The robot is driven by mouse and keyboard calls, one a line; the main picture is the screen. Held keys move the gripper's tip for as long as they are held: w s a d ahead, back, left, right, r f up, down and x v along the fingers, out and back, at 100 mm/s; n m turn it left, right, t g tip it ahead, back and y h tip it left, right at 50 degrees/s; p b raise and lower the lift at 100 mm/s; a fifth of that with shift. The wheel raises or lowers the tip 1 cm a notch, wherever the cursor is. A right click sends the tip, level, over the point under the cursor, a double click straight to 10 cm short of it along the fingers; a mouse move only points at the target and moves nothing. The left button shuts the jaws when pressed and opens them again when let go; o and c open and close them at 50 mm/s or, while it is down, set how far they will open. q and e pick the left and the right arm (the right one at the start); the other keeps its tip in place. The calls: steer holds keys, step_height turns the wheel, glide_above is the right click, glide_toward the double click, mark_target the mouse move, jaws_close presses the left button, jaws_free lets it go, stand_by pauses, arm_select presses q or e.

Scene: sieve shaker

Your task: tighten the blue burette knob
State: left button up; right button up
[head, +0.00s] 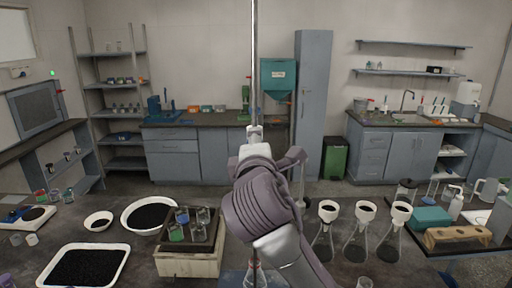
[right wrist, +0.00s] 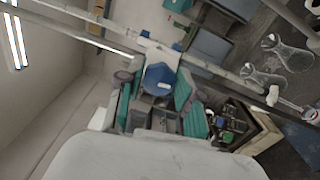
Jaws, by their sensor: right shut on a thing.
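The blue burette knob (right wrist: 160,77) sits between the teal-padded fingers of my right gripper (right wrist: 157,90) in the right wrist view. The fingers are closed on its two sides. The knob joins a white fitting (right wrist: 160,52) on the slanting burette line. In the head view the burette (head: 254,60) stands upright, with the white fitting (head: 254,132) just above my right wrist. My right arm hides the knob and the fingers there. How far the knob is turned cannot be told. My left gripper is in neither view.
A wooden box (head: 188,262) with several small jars stands left of my arm. Several flasks with white funnels (head: 366,211) stand on the right. A white tray of dark grains (head: 84,246) lies at the front left. A teal box (head: 431,218) is at the far right.

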steer(key=shift+m, duration=0.6)
steer(key=o, duration=1.2)
steer(key=shift+c, duration=0.2)
steer(key=s, duration=1.2)
